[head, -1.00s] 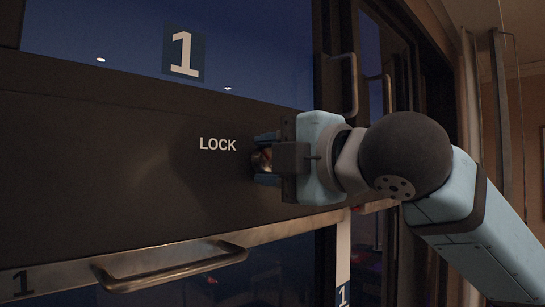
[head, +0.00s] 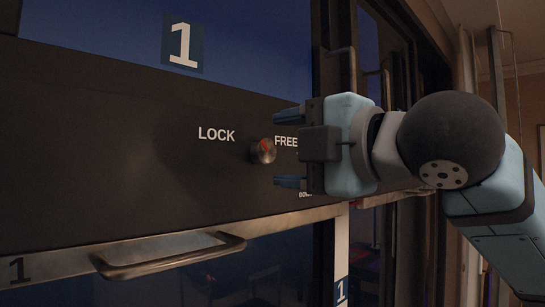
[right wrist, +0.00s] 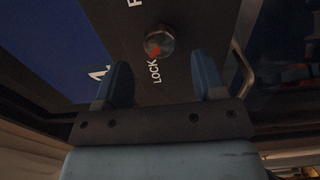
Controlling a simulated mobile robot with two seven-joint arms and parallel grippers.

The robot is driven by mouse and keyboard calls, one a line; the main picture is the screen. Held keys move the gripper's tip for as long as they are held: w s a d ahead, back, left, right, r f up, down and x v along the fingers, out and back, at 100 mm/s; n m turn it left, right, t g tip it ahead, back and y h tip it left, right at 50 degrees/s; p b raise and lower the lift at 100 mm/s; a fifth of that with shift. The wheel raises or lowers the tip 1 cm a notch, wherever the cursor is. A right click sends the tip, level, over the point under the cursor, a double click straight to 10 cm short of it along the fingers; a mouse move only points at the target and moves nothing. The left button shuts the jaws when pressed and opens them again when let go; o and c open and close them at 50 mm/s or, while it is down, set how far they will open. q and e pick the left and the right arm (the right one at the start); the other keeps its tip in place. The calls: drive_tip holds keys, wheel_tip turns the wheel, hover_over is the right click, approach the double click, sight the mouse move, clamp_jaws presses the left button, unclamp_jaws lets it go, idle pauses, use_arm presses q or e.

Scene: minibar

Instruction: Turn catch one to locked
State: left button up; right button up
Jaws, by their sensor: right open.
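Catch one is a round metal knob (head: 263,151) on the dark panel below the number 1. The word LOCK (head: 216,134) is on its left and FREE (head: 286,141) on its right. The knob also shows in the right wrist view (right wrist: 159,41), where its red mark lies on the side facing LOCK. My right gripper (head: 281,149) is open and empty, just right of the knob and apart from it. My left gripper is not in view.
A horizontal bar handle (head: 170,262) runs below the panel. A blue glass pane with a number 1 sign (head: 182,44) is above. An upright handle (head: 351,70) stands behind my gripper. The panel left of LOCK is bare.

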drive_tip(key=b+v, duration=0.2)
drive_tip(key=v, duration=0.8)
